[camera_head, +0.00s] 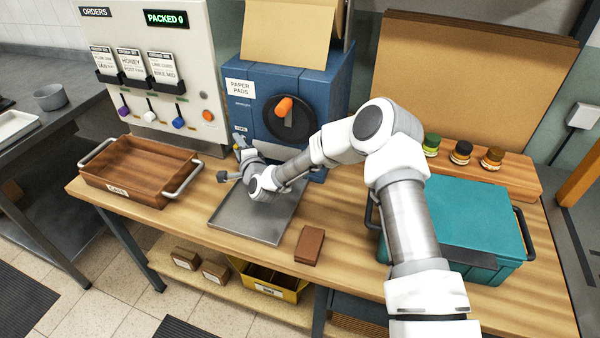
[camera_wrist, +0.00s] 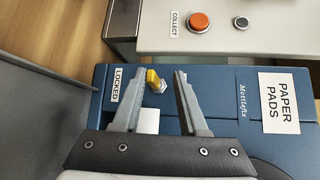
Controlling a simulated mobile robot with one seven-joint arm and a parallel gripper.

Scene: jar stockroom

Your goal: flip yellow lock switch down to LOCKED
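The yellow lock switch (camera_wrist: 153,78) sits on the front of the blue paper-pads machine (camera_wrist: 240,135). In the wrist view its lever leans from its metal nut toward the side of the LOCKED label (camera_wrist: 118,85); I cannot tell if it is fully down. My gripper (camera_wrist: 160,74) is open, with one finger on each side of the switch and nothing held. I cannot tell whether a finger touches the lever. In the head view my gripper (camera_head: 240,158) is at the machine's lower left front, and the switch is hard to make out there.
A grey tray (camera_head: 233,224) lies below my gripper. A wooden crate (camera_head: 110,181) stands left, a teal box (camera_head: 465,225) right. The orders panel (camera_wrist: 265,45) with buttons adjoins the machine.

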